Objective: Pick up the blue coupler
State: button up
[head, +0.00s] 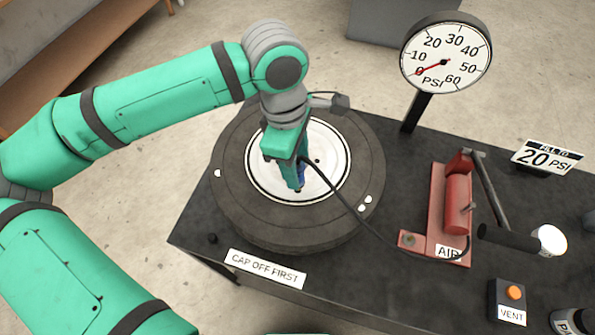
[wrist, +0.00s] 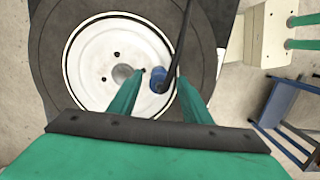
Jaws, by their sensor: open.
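The blue coupler (wrist: 158,79) is at the end of a black hose, over the white wheel hub in the wrist view. In the head view only a bit of the coupler (head: 301,173) shows beside my gripper. My gripper (wrist: 160,82) is open, with one green finger on each side of the coupler. In the head view my gripper (head: 296,185) points down over the hub and hides much of the coupler. I cannot tell whether either finger touches it.
The tire (head: 235,215) lies flat on the dark table. The black hose (head: 350,207) runs right to a red air pump (head: 457,205). A gauge (head: 445,58) stands behind, its needle near 0. A "CAP OFF FIRST" sign (head: 265,268) is on the front edge. A vent button (head: 514,292) is at right.

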jog(key=shift+f, duration=0.2)
grip_shut()
jog(key=shift+r, duration=0.1)
jog(key=shift+r, duration=0.6)
jog(key=s+a+r, duration=0.4)
jog(key=s+r, duration=0.9)
jog(key=r, duration=0.1)
jog(key=shift+s+r, duration=0.15)
jog(key=shift+r, duration=0.15)
